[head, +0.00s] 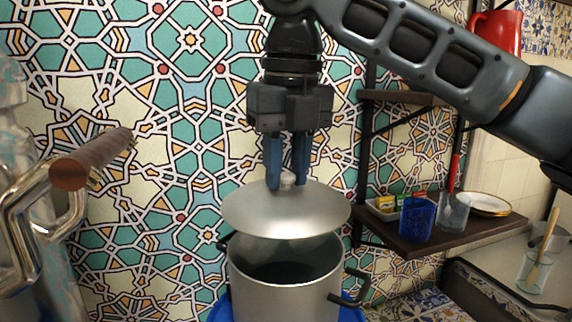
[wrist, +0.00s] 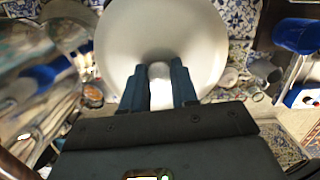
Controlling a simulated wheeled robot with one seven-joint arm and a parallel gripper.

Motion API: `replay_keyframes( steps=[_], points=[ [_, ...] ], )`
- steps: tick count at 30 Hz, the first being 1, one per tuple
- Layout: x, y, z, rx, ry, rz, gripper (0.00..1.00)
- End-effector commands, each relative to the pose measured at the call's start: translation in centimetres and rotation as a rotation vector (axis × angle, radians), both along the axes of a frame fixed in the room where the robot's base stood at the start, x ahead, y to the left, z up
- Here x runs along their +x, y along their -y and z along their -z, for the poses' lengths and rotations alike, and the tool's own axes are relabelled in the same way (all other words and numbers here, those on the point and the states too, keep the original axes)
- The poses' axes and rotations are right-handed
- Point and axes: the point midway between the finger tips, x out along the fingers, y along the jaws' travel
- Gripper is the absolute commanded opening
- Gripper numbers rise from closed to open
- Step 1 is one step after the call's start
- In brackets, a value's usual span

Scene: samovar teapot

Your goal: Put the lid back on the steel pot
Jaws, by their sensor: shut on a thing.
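The steel pot (head: 285,297) stands at the bottom centre of the head view, with dark handles and its opening facing up. The round steel lid (head: 285,215) hangs above the pot, slightly tilted, with a gap between it and the rim. My gripper (head: 288,180) points down and is shut on the lid's knob. In the wrist view the lid (wrist: 125,30) fills the top centre, and the blue fingertips of my gripper (wrist: 160,82) sit on both sides of the knob. The lid hides the pot in the wrist view.
A blue surface (head: 222,310) shows under the pot. A dark shelf (head: 440,235) to the right holds a blue cup (head: 416,220), a grey mug (head: 454,212) and plates (head: 488,205). A large metal vessel with a wooden-gripped handle (head: 92,158) stands close at left.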

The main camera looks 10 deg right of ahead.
Motion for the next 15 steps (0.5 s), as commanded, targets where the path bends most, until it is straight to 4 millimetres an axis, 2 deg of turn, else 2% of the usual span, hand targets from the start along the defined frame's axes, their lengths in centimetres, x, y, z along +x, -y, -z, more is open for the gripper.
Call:
replay_keyframes(
  steps=[1,15],
  points=[
    [0.0,0.0,0.8,-0.001,0.001,0.001,0.0],
    [0.0,0.0,4.3,0.001,-0.001,0.001,0.0]
  ],
)
